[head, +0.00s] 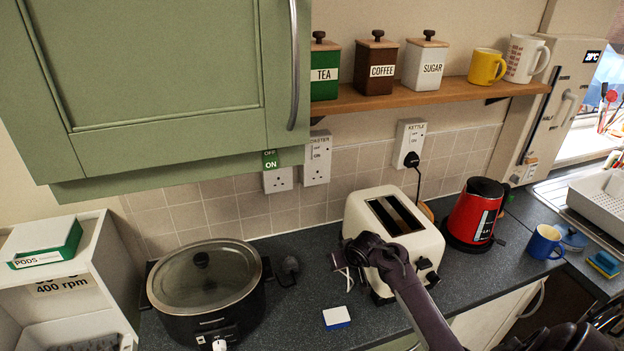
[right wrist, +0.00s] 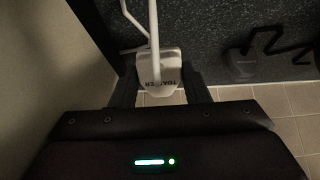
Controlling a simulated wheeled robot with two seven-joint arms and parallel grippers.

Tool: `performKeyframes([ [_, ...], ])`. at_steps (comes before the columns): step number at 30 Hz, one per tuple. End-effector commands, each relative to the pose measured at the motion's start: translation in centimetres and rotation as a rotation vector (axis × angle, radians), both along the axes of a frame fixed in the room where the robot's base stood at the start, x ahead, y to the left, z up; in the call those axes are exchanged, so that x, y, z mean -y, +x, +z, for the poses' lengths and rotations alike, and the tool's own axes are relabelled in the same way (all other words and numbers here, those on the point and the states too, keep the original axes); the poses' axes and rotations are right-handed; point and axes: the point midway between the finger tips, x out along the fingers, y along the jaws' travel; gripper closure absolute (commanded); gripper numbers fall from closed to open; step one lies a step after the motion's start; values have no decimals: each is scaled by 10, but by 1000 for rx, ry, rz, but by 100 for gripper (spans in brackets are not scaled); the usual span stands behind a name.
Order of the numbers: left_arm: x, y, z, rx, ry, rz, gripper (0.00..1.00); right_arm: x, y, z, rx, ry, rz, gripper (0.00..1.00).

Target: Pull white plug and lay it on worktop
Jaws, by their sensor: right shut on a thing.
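The white plug (right wrist: 158,72), labelled TOASTER, is between the fingers of my right gripper (right wrist: 160,92), which is shut on it. Its white cord runs up from it in the right wrist view. In the head view my right gripper (head: 355,252) is over the worktop (head: 300,318), at the left side of the cream toaster (head: 395,240). The plug is mostly hidden there. The toaster wall socket (head: 317,170) has no plug in it. My left gripper is not in view.
A black slow cooker (head: 207,290) stands left. A dark plug (head: 289,268) lies beside it, and a blue-and-white sponge (head: 337,318) lies in front. A red kettle (head: 474,213) and blue mug (head: 544,242) stand right.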

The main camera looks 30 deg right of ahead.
Motion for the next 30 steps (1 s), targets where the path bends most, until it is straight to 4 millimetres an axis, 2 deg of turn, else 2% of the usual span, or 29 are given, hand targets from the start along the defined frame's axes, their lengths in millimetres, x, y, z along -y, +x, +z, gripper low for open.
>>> performKeyframes([
  [1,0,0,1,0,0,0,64,31,5,23,35,-37,-41,95],
  [2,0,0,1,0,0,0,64,31,5,22,35,-37,-41,95],
  [3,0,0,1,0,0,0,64,31,5,23,36,-36,-40,53],
  [8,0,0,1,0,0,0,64,31,6,23,37,-37,-40,33],
  [20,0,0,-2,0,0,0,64,26,2,27,36,-35,-35,33],
  [30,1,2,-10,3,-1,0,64,-7,-26,60,20,-30,-14,33],
])
